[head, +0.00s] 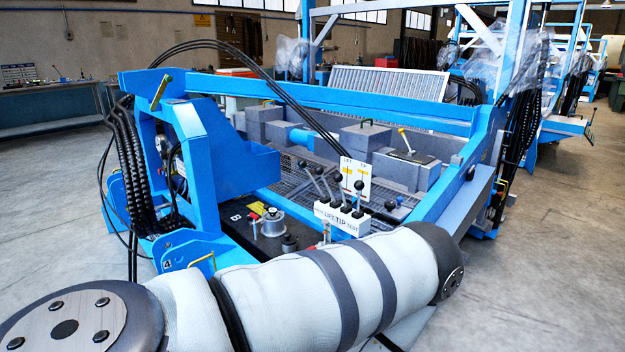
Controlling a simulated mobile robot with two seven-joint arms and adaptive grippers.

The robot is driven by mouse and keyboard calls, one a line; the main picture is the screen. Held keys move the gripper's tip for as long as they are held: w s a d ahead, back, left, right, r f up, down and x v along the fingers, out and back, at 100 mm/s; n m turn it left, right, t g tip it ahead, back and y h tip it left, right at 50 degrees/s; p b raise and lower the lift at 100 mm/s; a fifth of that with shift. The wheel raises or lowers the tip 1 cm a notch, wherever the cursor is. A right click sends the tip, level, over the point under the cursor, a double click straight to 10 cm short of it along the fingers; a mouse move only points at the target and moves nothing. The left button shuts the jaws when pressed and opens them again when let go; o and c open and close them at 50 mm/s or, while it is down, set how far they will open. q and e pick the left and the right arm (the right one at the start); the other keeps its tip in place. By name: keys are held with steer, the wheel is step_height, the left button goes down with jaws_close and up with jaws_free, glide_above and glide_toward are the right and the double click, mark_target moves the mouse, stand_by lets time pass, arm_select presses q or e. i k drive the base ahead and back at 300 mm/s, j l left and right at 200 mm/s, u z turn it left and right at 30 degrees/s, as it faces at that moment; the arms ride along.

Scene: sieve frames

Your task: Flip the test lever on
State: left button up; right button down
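A white lever block (342,221) with black lettering, including "LIFT" and "TIP", stands on the near part of the blue machine. The small word at its right end looks like "TEST", but is hard to read. Several black-knobbed levers rise from the block. Neither of my grippers is in view. One of my arms crosses the foreground below the block, and its links hide part of the machine's near side.
The blue frame (330,100) surrounds the levers, with a high crossbeam behind. Black hoses (135,170) hang at the left. Grey floor (565,240) is open at the right.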

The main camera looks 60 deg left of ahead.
mark_target(358, 185)
steer(key=i+j+u, duration=0.15)
steer(key=u, duration=0.3)
steer(key=i+u, duration=0.2)
steer(key=u, duration=0.2)
steer(key=i+u, duration=0.15)
steer(key=u, duration=0.3)
steer(key=i+u, duration=0.2)
steer(key=u, duration=0.2)
